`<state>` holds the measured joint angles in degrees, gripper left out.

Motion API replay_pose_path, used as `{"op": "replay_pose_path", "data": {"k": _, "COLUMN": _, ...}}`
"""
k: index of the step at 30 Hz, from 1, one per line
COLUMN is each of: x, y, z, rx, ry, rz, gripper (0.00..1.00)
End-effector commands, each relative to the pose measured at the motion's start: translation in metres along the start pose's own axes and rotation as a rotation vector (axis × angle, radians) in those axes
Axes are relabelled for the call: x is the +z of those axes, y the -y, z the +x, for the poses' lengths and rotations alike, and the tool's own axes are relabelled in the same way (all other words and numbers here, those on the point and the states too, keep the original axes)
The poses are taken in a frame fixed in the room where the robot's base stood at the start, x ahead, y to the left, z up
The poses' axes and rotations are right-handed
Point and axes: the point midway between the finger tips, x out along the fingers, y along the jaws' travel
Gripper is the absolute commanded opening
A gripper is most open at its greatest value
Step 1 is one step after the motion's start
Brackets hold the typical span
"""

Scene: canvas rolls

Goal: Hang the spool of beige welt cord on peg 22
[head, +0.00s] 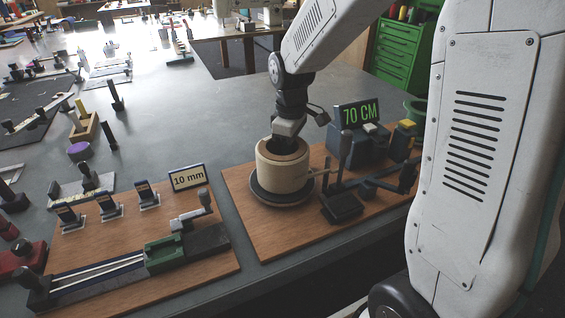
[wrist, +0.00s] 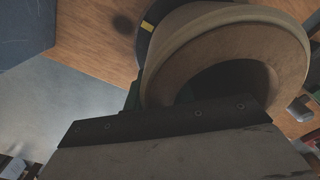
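A thick beige cylinder with a wooden-looking top rim, apparently the spool of beige welt cord (head: 282,176), stands upright on a dark round disc (head: 281,197) on the right-hand board. My gripper (head: 286,143) is pointed down at the spool's open top, and its tips are hidden there. In the wrist view the spool (wrist: 165,72) shows its ring-shaped end and dark hollow, with a dark edge of my gripper (wrist: 165,122) right against or in front of it. Whether the fingers are closed on it cannot be seen. I can make out no peg numbered 22.
A display reading 70 CM (head: 359,113) and a dark lever device (head: 342,205) stand close right of the spool. Left is another board (head: 100,240) with a 10 mm sign (head: 188,177) and a slide. Grey table (head: 200,120) behind the spool is clear.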

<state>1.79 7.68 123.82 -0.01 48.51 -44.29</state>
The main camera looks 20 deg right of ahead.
Motion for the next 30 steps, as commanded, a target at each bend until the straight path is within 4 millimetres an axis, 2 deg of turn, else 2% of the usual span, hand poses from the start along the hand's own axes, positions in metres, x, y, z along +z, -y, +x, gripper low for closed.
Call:
{"op": "replay_pose_path", "data": {"k": 10, "x": 0.0, "y": 0.0, "z": -0.007, "rx": 0.001, "ry": -0.001, "rz": 0.0, "gripper": 0.0}}
{"op": "replay_pose_path", "data": {"k": 14, "x": -0.001, "y": -0.001, "z": -0.028, "rx": 0.004, "ry": -0.005, "rz": 0.0, "gripper": 0.0}}
{"op": "replay_pose_path", "data": {"k": 21, "x": -0.001, "y": -0.001, "z": -0.076, "rx": 0.004, "ry": -0.004, "rz": 0.0, "gripper": 0.0}}
{"op": "replay_pose_path", "data": {"k": 25, "x": -0.001, "y": -0.001, "z": -0.093, "rx": 0.002, "ry": -0.003, "rz": 0.0, "gripper": 0.0}}
{"op": "replay_pose_path", "data": {"k": 30, "x": 0.0, "y": 0.0, "z": -0.101, "rx": 0.001, "ry": -0.001, "rz": 0.0, "gripper": 0.0}}
